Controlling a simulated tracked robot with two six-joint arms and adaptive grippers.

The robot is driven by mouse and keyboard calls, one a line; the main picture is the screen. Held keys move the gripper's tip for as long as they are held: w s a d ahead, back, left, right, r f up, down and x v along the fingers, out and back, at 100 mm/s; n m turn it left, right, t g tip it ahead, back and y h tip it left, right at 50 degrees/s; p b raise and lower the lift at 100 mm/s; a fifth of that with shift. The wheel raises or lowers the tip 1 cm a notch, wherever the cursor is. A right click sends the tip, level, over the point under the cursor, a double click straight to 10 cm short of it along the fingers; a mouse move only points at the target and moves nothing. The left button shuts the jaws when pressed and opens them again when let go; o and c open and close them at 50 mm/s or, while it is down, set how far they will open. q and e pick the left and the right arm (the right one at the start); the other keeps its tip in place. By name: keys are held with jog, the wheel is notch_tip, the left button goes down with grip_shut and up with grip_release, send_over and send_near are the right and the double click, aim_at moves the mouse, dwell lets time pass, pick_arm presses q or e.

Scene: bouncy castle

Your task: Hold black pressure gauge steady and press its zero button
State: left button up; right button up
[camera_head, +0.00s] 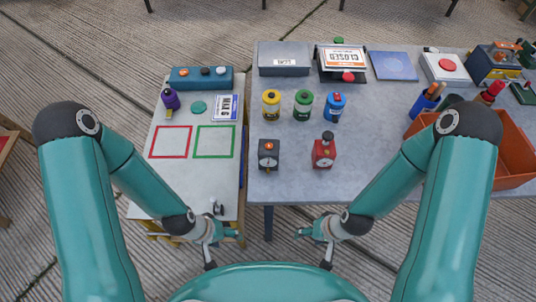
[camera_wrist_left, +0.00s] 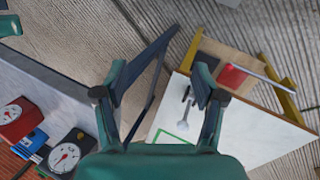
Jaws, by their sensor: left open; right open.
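The black pressure gauge (camera_head: 268,157) stands upright near the front left of the grey table, with an orange button (camera_head: 268,146) on top. In the left wrist view its white dial shows at the lower left (camera_wrist_left: 66,156). My left gripper (camera_head: 222,248) is open and empty, in front of the tables, nearer me and to the left of the gauge. My right gripper (camera_head: 312,249) is open and empty, off the front edge of the grey table, to the right of the gauge. Neither gripper touches the gauge.
A red gauge (camera_head: 323,152) stands right of the black one. Yellow (camera_head: 271,105), green (camera_head: 303,105) and blue (camera_head: 335,107) bottles stand behind. An orange bin (camera_head: 514,150) is at the right. The pale left table (camera_head: 165,195) has red and green outlines. A gap separates the tables.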

pick_arm(q)
jog(key=shift+o, duration=1.1)
jog(key=s+g, duration=0.1)
jog(key=s+n, duration=0.1)
jog(key=shift+s+d+r+g, duration=0.1)
jog(key=shift+s+d+g, duration=0.05)
jog(key=shift+s+g, duration=0.25)
jog(key=n+g+h+b, duration=0.2)
jog(key=n+h+b, duration=0.8)
jog(key=n, duration=0.4)
send_near(265, 160)
jog(key=s+d+f, duration=0.1)
jog(key=s, duration=0.2)
jog(key=s+d+f, duration=0.1)
jog(key=s, duration=0.2)
jog(key=s+d+f, duration=0.1)
jog(key=s+d, duration=0.1)
jog(key=s, duration=0.1)
jog(key=shift+s+f, duration=0.2)
jog(key=w+a+f+t+h+b, duration=0.3)
jog(key=w+a+t+b, duration=0.1)
jog(key=w+b, duration=0.55)
jog(key=shift+n, duration=0.3)
jog(key=shift+d+f, duration=0.15)
jog(key=shift+d, duration=1.4)
jog(key=shift+d+f, duration=0.2)
jog(key=shift+d, duration=1.35)
jog(key=shift+d+f, duration=0.15)
jog(key=shift+d, duration=1.35)
jog(key=shift+c, duration=0.2)
